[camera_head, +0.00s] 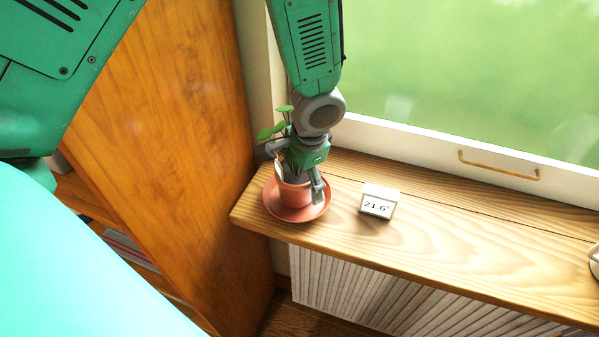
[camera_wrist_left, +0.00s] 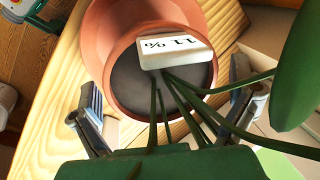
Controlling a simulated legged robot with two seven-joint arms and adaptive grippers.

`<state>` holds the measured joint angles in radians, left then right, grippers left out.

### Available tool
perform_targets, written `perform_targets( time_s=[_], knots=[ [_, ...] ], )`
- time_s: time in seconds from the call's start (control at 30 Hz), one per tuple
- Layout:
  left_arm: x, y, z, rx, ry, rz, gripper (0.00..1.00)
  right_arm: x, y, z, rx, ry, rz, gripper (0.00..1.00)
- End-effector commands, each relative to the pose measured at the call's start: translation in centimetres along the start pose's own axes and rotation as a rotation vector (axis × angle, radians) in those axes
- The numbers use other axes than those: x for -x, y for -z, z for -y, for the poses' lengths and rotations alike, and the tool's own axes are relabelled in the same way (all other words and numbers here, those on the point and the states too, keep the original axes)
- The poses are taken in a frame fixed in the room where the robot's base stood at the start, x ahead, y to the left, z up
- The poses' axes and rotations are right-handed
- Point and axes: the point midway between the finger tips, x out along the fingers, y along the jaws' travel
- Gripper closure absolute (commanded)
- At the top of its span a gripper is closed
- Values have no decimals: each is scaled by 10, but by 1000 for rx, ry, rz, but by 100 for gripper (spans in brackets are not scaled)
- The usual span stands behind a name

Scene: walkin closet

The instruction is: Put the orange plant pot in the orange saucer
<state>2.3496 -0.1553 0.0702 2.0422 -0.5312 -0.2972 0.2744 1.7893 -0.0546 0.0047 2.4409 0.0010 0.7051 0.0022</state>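The orange plant pot (camera_head: 293,193) stands upright in the orange saucer (camera_head: 290,214) on the wooden sill, with green leaves rising from it. The left wrist view looks down into the pot (camera_wrist_left: 121,52), with dark soil, stems and a white "11 %" tag; part of the saucer (camera_wrist_left: 94,28) shows behind it. My left gripper (camera_head: 298,182) is low over the pot, one finger at its right side. In the left wrist view the fingers of my left gripper (camera_wrist_left: 168,92) are spread on either side of the pot, with small gaps seeming to show. My right gripper is out of view.
A white "21.6°" display (camera_head: 379,204) stands on the wooden sill (camera_head: 470,240) right of the saucer. The window frame with a brass handle (camera_head: 500,166) is behind, a wooden panel (camera_head: 170,130) at left, a ribbed radiator (camera_head: 370,293) below. The sill's middle right is clear.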

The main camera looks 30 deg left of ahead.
Motion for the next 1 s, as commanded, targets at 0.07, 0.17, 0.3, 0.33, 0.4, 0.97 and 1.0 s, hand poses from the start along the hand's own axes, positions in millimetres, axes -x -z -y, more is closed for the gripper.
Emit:
perform_targets(
  time_s=[0.07,0.17,0.3,0.33,0.4,0.97,1.0],
  knots=[
    [1,0,0,0,0,0,0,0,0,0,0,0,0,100],
    [6,1,1,1,0,-2,0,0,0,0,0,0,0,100],
    [28,1,0,3,0,-4,0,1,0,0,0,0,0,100],
    [35,1,1,2,1,-5,0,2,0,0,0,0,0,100],
    [51,1,1,2,1,-6,0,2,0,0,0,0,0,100],
    [121,0,0,1,-1,1,0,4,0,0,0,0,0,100],
    [121,0,0,1,-1,1,0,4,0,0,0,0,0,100]
  ],
)
